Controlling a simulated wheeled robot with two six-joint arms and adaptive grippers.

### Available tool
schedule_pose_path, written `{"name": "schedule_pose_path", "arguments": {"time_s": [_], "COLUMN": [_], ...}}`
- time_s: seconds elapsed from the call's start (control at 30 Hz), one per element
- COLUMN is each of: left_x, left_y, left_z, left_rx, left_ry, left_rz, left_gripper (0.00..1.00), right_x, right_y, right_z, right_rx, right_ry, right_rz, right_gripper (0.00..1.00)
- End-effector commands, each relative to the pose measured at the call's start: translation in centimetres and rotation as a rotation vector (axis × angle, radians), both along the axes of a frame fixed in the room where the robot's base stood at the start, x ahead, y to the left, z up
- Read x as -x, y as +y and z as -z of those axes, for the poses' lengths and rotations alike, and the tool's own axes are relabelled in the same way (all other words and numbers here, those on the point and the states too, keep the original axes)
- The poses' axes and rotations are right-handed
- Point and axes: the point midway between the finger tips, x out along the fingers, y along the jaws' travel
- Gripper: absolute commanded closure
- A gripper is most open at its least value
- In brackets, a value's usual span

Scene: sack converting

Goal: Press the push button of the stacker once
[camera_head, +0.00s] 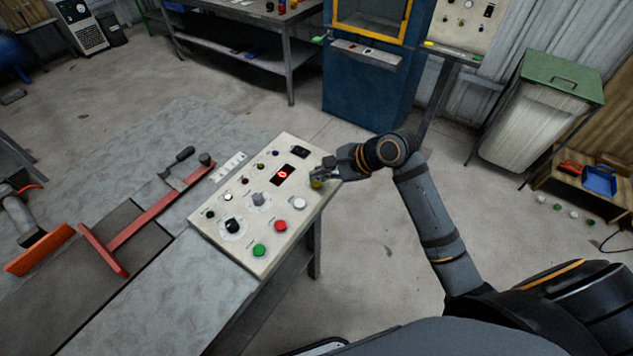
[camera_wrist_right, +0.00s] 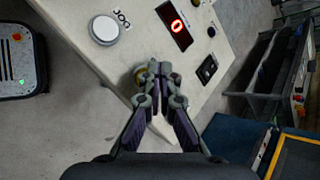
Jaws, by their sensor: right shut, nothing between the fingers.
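A pale control panel (camera_head: 230,222) with several buttons and knobs stands on a bench in the head view; its corner fills the middle of the wrist view (camera_wrist_right: 150,45). I cannot read which control is labelled for the stacker. My right gripper (camera_head: 320,178) is at the panel's right edge, its fingers together and empty. A yellow button (camera_head: 316,184) lies right at the fingertips; in the wrist view it is partly hidden behind the fingers (camera_wrist_right: 157,70). I cannot tell if they touch it. A white button (camera_head: 299,203) marked JOG (camera_wrist_right: 105,29) is near. My left gripper is not in view.
The panel also carries a red button (camera_head: 280,224), a green button (camera_head: 260,250) and a red-lit display (camera_head: 283,174). A red bar frame (camera_head: 160,215) lies on the bench to the left. A blue machine (camera_head: 365,95) and a green-lidded bin (camera_head: 535,115) stand beyond open floor.

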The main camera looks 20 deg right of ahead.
Motion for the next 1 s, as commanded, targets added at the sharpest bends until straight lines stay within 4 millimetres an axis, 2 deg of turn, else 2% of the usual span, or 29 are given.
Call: {"name": "schedule_pose_path", "arguments": {"time_s": [0.6, 0.83, 1.0], "left_x": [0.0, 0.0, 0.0], "left_y": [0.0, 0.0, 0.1], "left_z": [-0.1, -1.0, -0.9], "left_rx": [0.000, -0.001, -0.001], "left_ry": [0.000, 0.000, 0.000], "left_rz": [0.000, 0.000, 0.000], "left_gripper": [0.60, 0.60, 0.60], "right_x": [0.0, 0.0, 0.0], "right_y": [0.0, 0.0, 0.0], "right_z": [0.0, 0.6, 0.9], "right_rx": [0.000, 0.000, 0.001], "right_ry": [0.000, 0.001, 0.000], "right_rz": [0.000, 0.000, 0.001], "right_gripper": [1.00, 1.00, 1.00]}}
